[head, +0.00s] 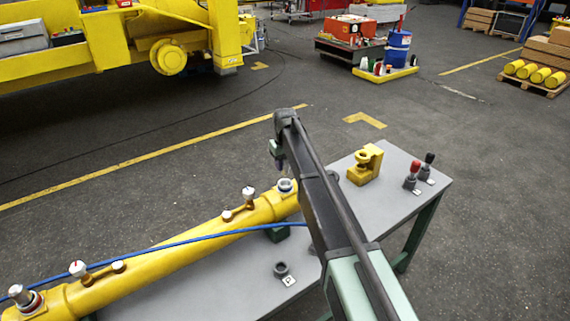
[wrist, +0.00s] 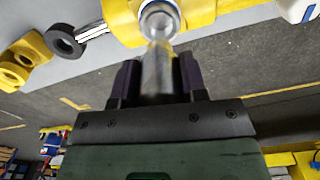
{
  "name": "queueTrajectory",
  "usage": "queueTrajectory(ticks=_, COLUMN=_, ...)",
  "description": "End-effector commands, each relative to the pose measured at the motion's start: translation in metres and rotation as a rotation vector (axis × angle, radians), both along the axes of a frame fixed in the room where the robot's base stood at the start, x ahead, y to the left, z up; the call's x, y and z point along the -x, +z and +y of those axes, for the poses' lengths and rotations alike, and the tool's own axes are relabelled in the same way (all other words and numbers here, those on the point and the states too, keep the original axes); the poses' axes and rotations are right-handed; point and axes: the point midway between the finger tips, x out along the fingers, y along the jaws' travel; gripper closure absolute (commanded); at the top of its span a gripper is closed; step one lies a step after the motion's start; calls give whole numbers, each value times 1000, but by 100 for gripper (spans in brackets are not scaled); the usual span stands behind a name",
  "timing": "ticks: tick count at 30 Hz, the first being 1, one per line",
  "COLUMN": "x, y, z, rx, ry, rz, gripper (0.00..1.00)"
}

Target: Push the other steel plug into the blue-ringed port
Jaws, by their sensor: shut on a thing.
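My gripper (wrist: 160,82) is shut on a steel plug (wrist: 157,72), a bright cylinder between the dark fingers. The plug points at a round, pale-rimmed port (wrist: 158,18) on the yellow boom; I cannot tell whether its tip touches the port. In the head view, this port (head: 285,185) has a bluish ring at the boom's upper right end. My gripper (head: 281,165) is just above it, partly hidden by my arm, and the plug is hard to make out there. Another steel plug (head: 17,291) stands in a red-ringed port at the boom's lower left end.
The yellow boom (head: 190,248) lies on a grey table (head: 215,295); a blue hose (head: 190,241) crosses it. A dark ring (head: 281,269), a yellow clamp block (head: 364,165) and red- and black-topped tools (head: 412,172) stand on the table. White-topped fittings (head: 248,194) rise from the boom.

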Motion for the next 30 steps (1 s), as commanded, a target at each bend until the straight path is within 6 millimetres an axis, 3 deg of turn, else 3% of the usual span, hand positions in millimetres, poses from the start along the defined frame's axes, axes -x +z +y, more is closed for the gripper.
queueTrajectory(ticks=1, x=0, y=-13, z=0, rx=0, ry=0, rz=0, gripper=93)
queueTrajectory(ticks=12, x=0, y=-54, z=0, rx=0, ry=0, rz=0, gripper=93)
queueTrajectory(ticks=25, x=0, y=-60, z=0, rx=0, ry=0, rz=0, gripper=93)
queueTrajectory(ticks=26, x=0, y=-60, z=0, rx=0, ry=0, rz=0, gripper=56)
queueTrajectory(ticks=30, x=0, y=-60, z=0, rx=0, ry=0, rz=0, gripper=34)
